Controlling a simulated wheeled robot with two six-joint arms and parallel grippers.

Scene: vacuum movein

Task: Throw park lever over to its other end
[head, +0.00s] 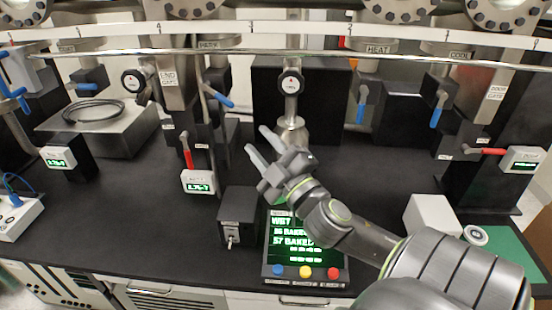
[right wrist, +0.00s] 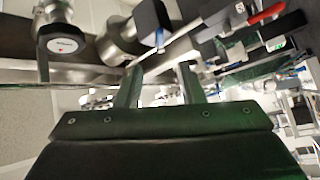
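A post at the upper left of centre carries a label (head: 208,44) that seems to read PARK, though it is small and blurred. A blue-handled lever (head: 217,96) sits below it, its handle slanting down to the right. My right gripper (head: 258,141) is open and empty, below and to the right of that lever and apart from it. In the right wrist view the two fingers (right wrist: 160,88) are spread with nothing between them. A blue handle (right wrist: 159,38) shows beyond them; I cannot tell which lever it belongs to. My left gripper is out of view.
A gauge (head: 291,84) hangs in the middle above my gripper. Other levers include a red one (head: 187,152), and blue ones under HEAT (head: 361,108) and COOL (head: 437,112). A display console (head: 335,250) and black switch box (head: 238,208) stand in front. A horizontal rail (head: 300,54) crosses above.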

